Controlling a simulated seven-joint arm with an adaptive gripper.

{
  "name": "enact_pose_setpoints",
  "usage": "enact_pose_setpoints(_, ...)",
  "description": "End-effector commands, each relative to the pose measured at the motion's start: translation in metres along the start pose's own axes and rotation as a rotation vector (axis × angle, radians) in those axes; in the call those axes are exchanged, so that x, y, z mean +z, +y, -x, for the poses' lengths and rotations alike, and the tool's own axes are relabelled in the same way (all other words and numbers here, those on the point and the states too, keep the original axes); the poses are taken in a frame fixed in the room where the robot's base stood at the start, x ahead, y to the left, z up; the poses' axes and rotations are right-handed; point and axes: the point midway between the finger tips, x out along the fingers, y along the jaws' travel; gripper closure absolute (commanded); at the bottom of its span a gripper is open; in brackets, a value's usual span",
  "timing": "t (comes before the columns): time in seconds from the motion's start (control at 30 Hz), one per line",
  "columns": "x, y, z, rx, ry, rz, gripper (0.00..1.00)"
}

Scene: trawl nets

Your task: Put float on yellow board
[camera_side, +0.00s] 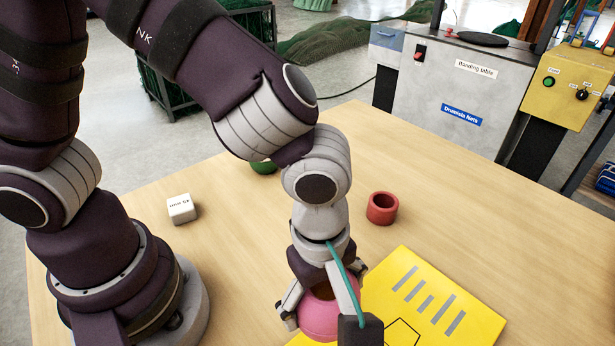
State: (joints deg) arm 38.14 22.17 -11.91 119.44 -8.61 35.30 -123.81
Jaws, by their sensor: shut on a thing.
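The float, a pink rounded thing (321,318) with a darker reddish top, is at the lower middle of the side view. My gripper (325,312) points down and is shut on it, with a finger on either side. The yellow board (452,301) lies on the table to the right, with grey stripes and a black outline printed on it. The float overlaps the board's left part in the picture. A bit of yellow also shows left of the float. I cannot tell whether the float touches the board, as its underside is partly hidden.
A red ring-like cup (382,208) stands behind the board. A white block (181,209) sits at the left, and a green round thing (264,167) is partly hidden behind my arm. The wooden table (480,215) is clear at the right. Grey and yellow machines stand beyond it.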

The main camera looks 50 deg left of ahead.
Motion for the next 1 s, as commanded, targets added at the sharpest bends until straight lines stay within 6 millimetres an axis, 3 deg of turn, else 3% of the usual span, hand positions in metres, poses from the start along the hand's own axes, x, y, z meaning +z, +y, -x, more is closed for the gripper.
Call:
enact_pose_setpoints(0.2,0.033,0.046,-0.01,-0.001,0.0,0.0,0.61)
enact_pose_setpoints(0.4,0.051,0.074,-0.015,-0.002,0.002,0.001,0.61)
enact_pose_setpoints(0.53,0.055,0.08,-0.019,-0.002,0.003,0.0,0.61)
enact_pose_setpoints(0.73,0.055,0.078,-0.049,-0.002,0.003,0.001,0.61)
enact_pose_setpoints(1.0,0.056,0.079,-0.051,0.0,0.001,0.001,0.61)
